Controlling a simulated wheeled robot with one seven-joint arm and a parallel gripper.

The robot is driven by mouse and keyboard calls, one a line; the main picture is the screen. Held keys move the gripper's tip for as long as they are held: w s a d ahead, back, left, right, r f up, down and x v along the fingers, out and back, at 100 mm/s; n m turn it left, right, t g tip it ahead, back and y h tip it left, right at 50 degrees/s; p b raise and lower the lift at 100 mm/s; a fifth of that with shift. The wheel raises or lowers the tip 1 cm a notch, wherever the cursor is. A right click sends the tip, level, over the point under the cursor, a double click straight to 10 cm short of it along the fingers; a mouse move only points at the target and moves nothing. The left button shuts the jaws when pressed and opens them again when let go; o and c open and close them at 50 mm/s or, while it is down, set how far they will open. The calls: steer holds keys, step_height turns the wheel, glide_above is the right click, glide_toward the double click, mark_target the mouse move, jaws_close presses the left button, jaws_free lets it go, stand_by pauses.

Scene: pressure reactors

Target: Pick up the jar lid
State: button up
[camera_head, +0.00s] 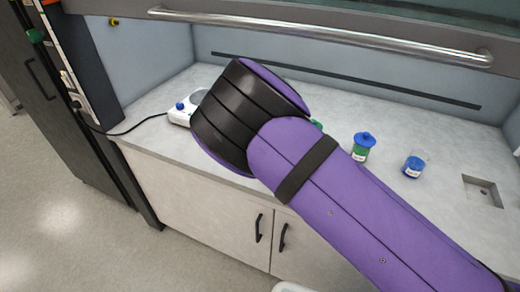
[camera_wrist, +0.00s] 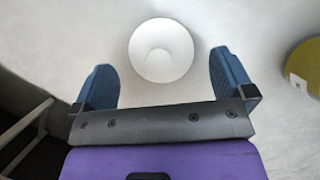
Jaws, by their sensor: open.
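In the wrist view a white round disc (camera_wrist: 161,48), which looks like a lid seen from above, shows between and a little beyond my fingertips. It has a faint lighter round patch on it. My gripper (camera_wrist: 162,66) is open, with blue ridged fingers on either side of the disc and clear gaps on both sides. Nothing is held. How far the disc is below the fingers I cannot tell. In the head view my arm hides the gripper and the disc. A jar with a blue lid (camera_head: 363,146) and green contents stands upright on the bench.
A beaker of blue liquid (camera_head: 414,165) stands right of the jar, near a small sink (camera_head: 483,190). A white hotplate-like device (camera_head: 181,112) with a cable is at the left. A yellow-green round thing (camera_wrist: 304,66) is at the wrist view's right edge. A metal rail (camera_head: 320,36) crosses above.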

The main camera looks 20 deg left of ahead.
steer(key=shift+x, duration=1.35)
steer(key=shift+a, duration=0.1)
steer(key=c, duration=0.8)
steer(key=shift+r, duration=0.1)
